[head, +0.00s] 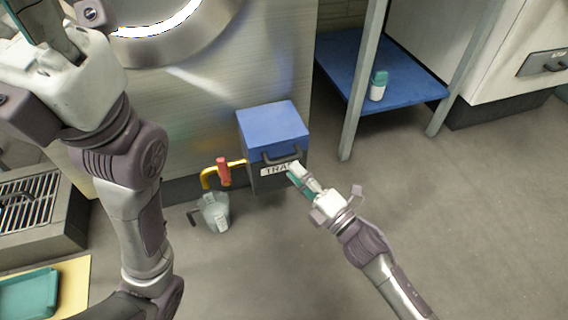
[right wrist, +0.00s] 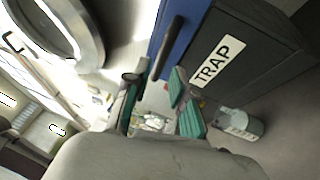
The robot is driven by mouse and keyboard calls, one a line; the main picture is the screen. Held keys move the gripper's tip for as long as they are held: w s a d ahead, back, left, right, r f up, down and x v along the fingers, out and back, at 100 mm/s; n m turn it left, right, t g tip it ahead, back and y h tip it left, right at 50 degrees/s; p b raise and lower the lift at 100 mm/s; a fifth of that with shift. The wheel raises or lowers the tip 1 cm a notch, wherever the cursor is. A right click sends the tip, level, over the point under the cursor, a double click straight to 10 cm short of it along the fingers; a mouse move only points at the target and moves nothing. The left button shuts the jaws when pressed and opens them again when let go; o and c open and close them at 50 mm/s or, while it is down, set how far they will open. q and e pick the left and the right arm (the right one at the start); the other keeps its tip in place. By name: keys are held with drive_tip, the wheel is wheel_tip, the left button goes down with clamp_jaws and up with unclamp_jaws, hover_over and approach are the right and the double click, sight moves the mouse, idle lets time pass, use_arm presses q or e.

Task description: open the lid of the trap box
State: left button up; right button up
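The trap box stands on the floor against the steel machine, with a blue lid (head: 272,128) lying closed on a dark grey body. A white TRAP label (right wrist: 216,61) is on its front. A black bar handle (head: 281,158) sticks out from the lid's front edge; the right wrist view shows the handle (right wrist: 166,48) just ahead of my fingers. My right gripper (head: 297,174) is in front of the box near the handle, its teal-padded fingers (right wrist: 157,104) apart with nothing visibly held. My left gripper (head: 45,28) is at the top left, partly cut off, away from the box.
A yellow pipe with a red valve handle (head: 223,171) and a clear container (head: 214,212) are left of the box. A blue shelf (head: 400,85) with a small bottle (head: 378,86) stands at the right. The floor in front is clear.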

sight(284, 160)
drive_tip(key=b+x, duration=0.1)
drive_tip(key=x, duration=0.4)
clamp_jaws()
